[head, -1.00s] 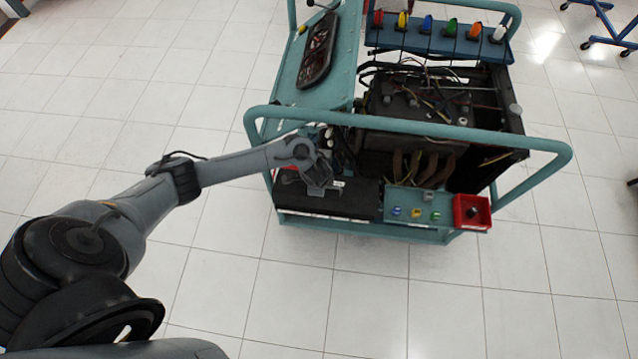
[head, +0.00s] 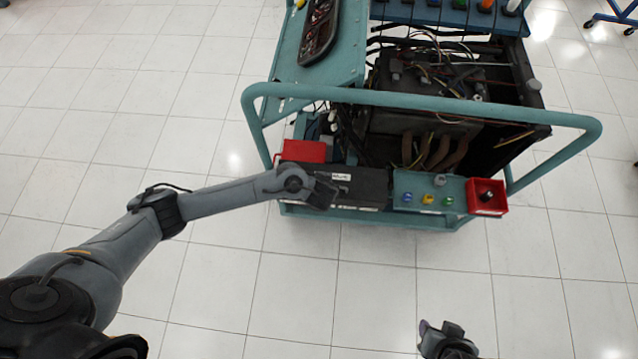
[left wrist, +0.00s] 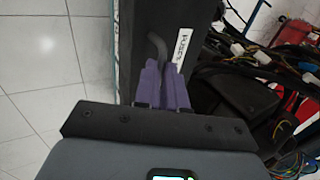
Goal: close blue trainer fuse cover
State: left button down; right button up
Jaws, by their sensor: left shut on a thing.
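The blue trainer, an engine on a teal wheeled frame (head: 420,95), stands ahead in the head view. A long black box with a white label, which looks like the fuse cover (head: 362,183), lies along its front edge. My left gripper (head: 338,190) is at this box's left part. In the left wrist view the purple fingers (left wrist: 165,85) are shut on a dark curved handle (left wrist: 156,44), beside the white label (left wrist: 183,40). I cannot tell whether the cover is fully down. My right gripper (head: 445,335) shows at the bottom edge, away from the trainer; its jaw opening is unclear.
A red box (head: 303,151) is left of the black box. A teal rail (head: 420,100) crosses above. Cables lie close in the wrist view. The floor in front is clear.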

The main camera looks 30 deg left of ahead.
pick_arm(q)
jog(key=c, duration=1.5)
grip_release()
jog(key=shift+s+f, duration=0.2)
jog(key=shift+f, duration=0.05)
jog(key=o, duration=0.3)
jog(key=shift+s+d, duration=0.1)
jog(key=shift+d, duration=0.05)
jog(key=shift+r, duration=0.15)
jog(key=shift+r, duration=0.2)
jog(key=p+v, duration=0.6)
jog(key=v, duration=0.4)
jog(key=shift+s, duration=0.15)
